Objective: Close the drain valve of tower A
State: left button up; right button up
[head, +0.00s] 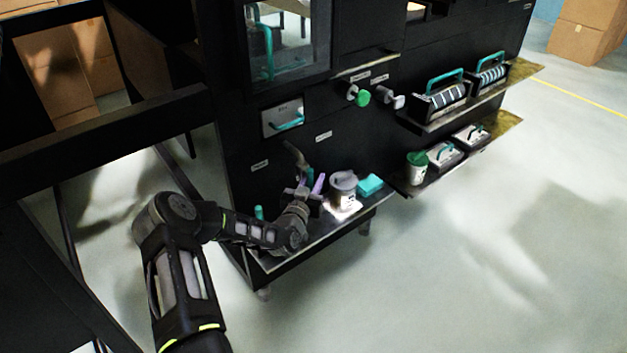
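My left arm comes up from the bottom left, and its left gripper (304,186) is at the lower front of the black machine, above the low shelf. A grey-brown lever (295,154) sticks out of the panel just above and behind the gripper. It may be the drain valve, but its label is too small to read. A teal part shows between lever and gripper. The gripper hides the lever's lower end, so contact and finger opening cannot be told. A green round knob (362,97) and a pale knob (393,101) stick out higher on the right. My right gripper is out of view.
The low shelf (318,240) holds a grey lidded pot (343,186) and a teal block (369,185), close right of the gripper. Shelves further right carry teal-handled rollers (440,101) and a green-lidded cup (416,167). The floor at right is clear.

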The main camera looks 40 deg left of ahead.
pick_arm(q)
grip_shut()
dwell(1.1)
